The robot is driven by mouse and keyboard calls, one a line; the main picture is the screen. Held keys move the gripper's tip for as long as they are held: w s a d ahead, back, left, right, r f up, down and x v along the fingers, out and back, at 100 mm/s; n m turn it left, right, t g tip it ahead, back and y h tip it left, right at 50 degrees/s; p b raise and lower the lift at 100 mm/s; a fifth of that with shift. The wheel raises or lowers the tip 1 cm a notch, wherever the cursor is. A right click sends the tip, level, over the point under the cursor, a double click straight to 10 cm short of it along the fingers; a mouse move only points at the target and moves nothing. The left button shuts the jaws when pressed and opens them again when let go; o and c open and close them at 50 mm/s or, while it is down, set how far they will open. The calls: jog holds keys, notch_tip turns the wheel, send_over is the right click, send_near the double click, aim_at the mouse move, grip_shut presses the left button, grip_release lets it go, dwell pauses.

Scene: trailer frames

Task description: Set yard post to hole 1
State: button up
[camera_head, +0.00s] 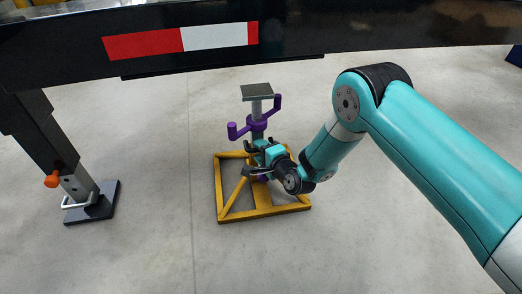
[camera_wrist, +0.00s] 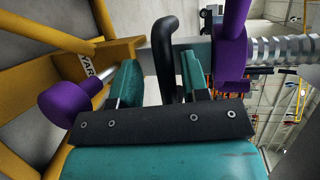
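The yard post (camera_head: 257,107) stands upright on a yellow frame base (camera_head: 262,212), with a square grey top plate (camera_head: 256,90) and a purple collar with two handles (camera_head: 256,125). My gripper (camera_head: 258,160) is at the post's lower part, below the collar. In the wrist view, my gripper's teal fingers (camera_wrist: 163,80) stand apart on either side of a black bent handle (camera_wrist: 168,40). A gap shows beside its left finger. A purple knob (camera_wrist: 72,108) is left of the fingers, and a threaded screw (camera_wrist: 280,50) is at the right. The holes cannot be made out.
The dark trailer beam (camera_head: 60,45) with a red and white strip crosses above, close over the post's top plate. A trailer leg (camera_head: 45,140) with an orange knob and foot plate stands at the left. The concrete floor around the base is clear.

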jog(key=shift+r, duration=0.1)
jog(key=p+v, duration=0.7)
jog(key=v, duration=0.2)
jog(key=shift+r, duration=0.35)
jog(key=p, duration=0.3)
jog(key=shift+d, duration=0.2)
jog(key=f+p+v, duration=0.1)
jog(key=p+v, duration=0.6)
jog(key=p, duration=0.9)
jog(key=shift+s+d, duration=0.25)
jog(key=shift+s, duration=0.3)
jog(key=shift+r, duration=0.15)
